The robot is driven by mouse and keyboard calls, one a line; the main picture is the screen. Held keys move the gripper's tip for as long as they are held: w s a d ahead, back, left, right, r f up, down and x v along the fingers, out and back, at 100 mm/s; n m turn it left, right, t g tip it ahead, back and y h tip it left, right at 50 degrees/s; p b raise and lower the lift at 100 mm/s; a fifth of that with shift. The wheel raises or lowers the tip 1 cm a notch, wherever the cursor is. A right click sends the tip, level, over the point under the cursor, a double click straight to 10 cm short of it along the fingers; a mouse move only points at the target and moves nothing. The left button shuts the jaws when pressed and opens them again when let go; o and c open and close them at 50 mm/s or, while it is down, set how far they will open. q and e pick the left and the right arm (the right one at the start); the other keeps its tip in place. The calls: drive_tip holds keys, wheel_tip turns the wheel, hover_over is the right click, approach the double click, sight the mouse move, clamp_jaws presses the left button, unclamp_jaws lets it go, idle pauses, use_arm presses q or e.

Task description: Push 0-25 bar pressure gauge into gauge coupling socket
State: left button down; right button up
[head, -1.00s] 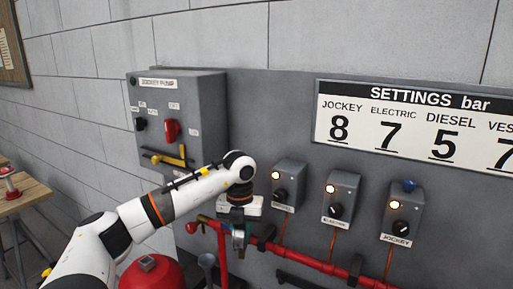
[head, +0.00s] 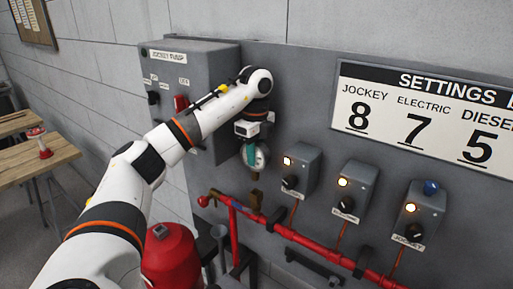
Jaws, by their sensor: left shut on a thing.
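My left gripper (head: 252,144) points down in front of the grey panel and is shut on the round pressure gauge (head: 260,158). The gauge has a pale face and a teal rim; its scale is too small to read. The gripper hides its upper part. A brass-coloured fitting (head: 256,198), which looks like the gauge coupling socket, stands on the red pipe below the gauge. A gap shows between the gauge's lower end and this fitting. My right gripper is not in view.
The jockey pump box (head: 200,65) is behind my left arm. Three small switch boxes, the nearest to the gauge at left (head: 301,172), stand to the right. The red pipe (head: 310,243) runs below them. A red tank (head: 172,258) stands low beside my arm.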

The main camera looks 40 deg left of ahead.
sight(256, 174)
use_arm(q)
drive_tip(key=shift+w+f, duration=0.1)
drive_tip(key=shift+f, duration=1.45)
drive_tip(key=shift+f+b, duration=1)
drive_tip(key=shift+f, duration=0.95)
drive_tip(key=c, duration=1)
unclamp_jaws()
drive_tip(key=shift+c, duration=0.2)
wheel_tip(256, 174, up, 4)
drive_tip(key=shift+r+b, duration=0.15)
drive_tip(key=shift+b, duration=0.9)
wheel_tip(256, 174, up, 8)
drive_tip(key=shift+f+p, duration=0.15)
drive_tip(key=shift+p, duration=0.85)
